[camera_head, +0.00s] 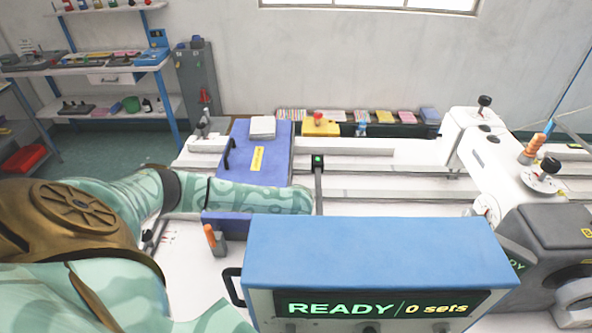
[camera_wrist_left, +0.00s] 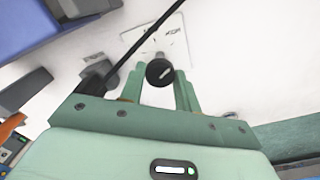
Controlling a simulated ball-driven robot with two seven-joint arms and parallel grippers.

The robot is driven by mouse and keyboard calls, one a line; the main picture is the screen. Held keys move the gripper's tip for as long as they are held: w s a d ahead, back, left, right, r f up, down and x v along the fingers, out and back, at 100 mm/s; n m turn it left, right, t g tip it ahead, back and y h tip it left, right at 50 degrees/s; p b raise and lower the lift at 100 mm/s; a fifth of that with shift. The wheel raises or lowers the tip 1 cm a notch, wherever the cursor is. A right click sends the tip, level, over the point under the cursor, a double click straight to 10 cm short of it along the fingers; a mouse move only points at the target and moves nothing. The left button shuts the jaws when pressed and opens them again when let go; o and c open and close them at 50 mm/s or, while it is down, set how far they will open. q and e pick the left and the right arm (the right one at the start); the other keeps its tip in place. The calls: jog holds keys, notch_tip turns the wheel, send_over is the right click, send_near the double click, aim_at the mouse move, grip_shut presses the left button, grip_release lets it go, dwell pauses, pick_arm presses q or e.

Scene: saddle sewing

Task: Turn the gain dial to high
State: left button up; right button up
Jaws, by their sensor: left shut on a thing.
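A round black dial knob (camera_wrist_left: 160,72) with a pale pointer mark on its top shows in the left wrist view. It stands over a white plate (camera_wrist_left: 150,45) with small dark markings, too small to read. My left gripper (camera_wrist_left: 159,77) has its two green fingers on either side of the knob and is shut on it. In the head view my left arm reaches across from the left, and its gripper cannot be made out. My right gripper is in neither view.
A blue console (camera_head: 375,250) with a display reading "READY / 0 sets" fills the lower middle. A blue slab (camera_head: 262,150) lies on the white table beyond my left arm. An orange-handled tool (camera_head: 213,238) stands nearby. A white sewing machine (camera_head: 510,155) is at right. A black rod crosses the wrist view.

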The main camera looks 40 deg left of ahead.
pick_arm(q)
jog(key=o, duration=1)
notch_tip(320, 180, up, 16)
jog(key=p, duration=0.3)
jog(key=shift+r, duration=0.2)
